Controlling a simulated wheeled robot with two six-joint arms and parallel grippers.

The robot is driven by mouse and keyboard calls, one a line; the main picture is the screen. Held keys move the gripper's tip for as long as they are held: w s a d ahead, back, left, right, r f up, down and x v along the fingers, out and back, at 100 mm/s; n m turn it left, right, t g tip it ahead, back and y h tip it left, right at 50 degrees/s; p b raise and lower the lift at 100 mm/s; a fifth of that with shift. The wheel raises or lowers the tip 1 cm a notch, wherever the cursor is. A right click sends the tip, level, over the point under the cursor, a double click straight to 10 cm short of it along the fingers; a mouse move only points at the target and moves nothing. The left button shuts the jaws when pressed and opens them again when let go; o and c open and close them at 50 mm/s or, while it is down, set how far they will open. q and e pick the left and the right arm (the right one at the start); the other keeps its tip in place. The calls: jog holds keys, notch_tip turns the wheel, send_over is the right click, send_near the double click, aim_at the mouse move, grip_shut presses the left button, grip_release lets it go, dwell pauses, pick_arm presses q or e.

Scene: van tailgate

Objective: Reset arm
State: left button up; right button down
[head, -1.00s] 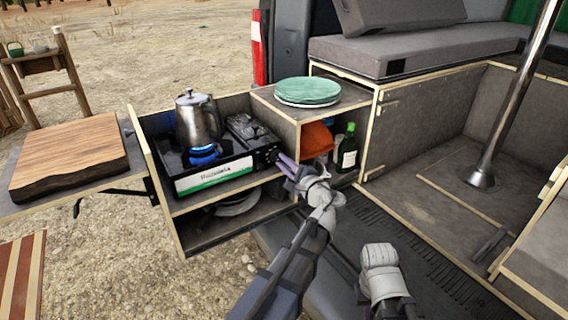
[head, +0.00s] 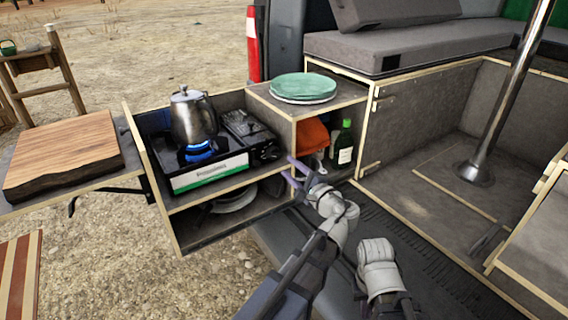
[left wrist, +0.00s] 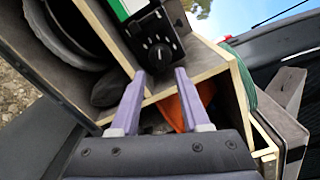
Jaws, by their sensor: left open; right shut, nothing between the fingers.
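My left gripper (head: 290,168) is open and empty, its purple fingers apart in front of the kitchen unit, by the post between the stove side and the cubby. In the left wrist view its two fingers (left wrist: 152,100) point toward the stove's control knob panel and the wooden shelf edge, with nothing between them. Part of my right arm (head: 378,268) shows at the bottom centre of the head view, above the van floor. The fingers of my right gripper are not visible.
A kettle (head: 193,117) stands on the lit stove (head: 212,170). Green plates (head: 303,87) lie on the cabinet top. An orange cloth (head: 312,136) and a green bottle (head: 344,143) are in the cubby. A wooden board (head: 62,155) lies at left. The van floor at right is mostly clear.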

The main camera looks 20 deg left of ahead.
pick_arm(q)
jog(key=shift+v, duration=0.9)
jog(key=s+a+f+n+g+h, duration=0.2)
jog(key=s+f+n+g+h, duration=0.15)
jog(key=f, duration=0.45)
jog(key=s+a+f+n+g+h, duration=0.25)
jog(key=s+f+n+g, duration=0.2)
jog(key=f, duration=0.25)
jog(key=s+d+f+n+g+h, duration=0.2)
jog(key=s+d+f+n+h, duration=0.2)
jog(key=s+d+f+h, duration=0.35)
jog(key=s+d+r+m+p, duration=0.1)
jog(key=s+d+r+p, duration=0.2)
jog(key=r+p, duration=0.9)
jog(key=s+d+r+m+g+p, duration=0.1)
jog(key=s+d+r+m+p, duration=0.1)
jog(key=d+r+p, duration=0.6)
notch_tip(320, 180, up, 6)
jog(key=s+p, duration=0.1)
jog(key=p, duration=0.4)
jog(key=shift+f, duration=0.15)
jog(key=shift+s+a+y, duration=0.1)
jog(key=shift+y, duration=0.15)
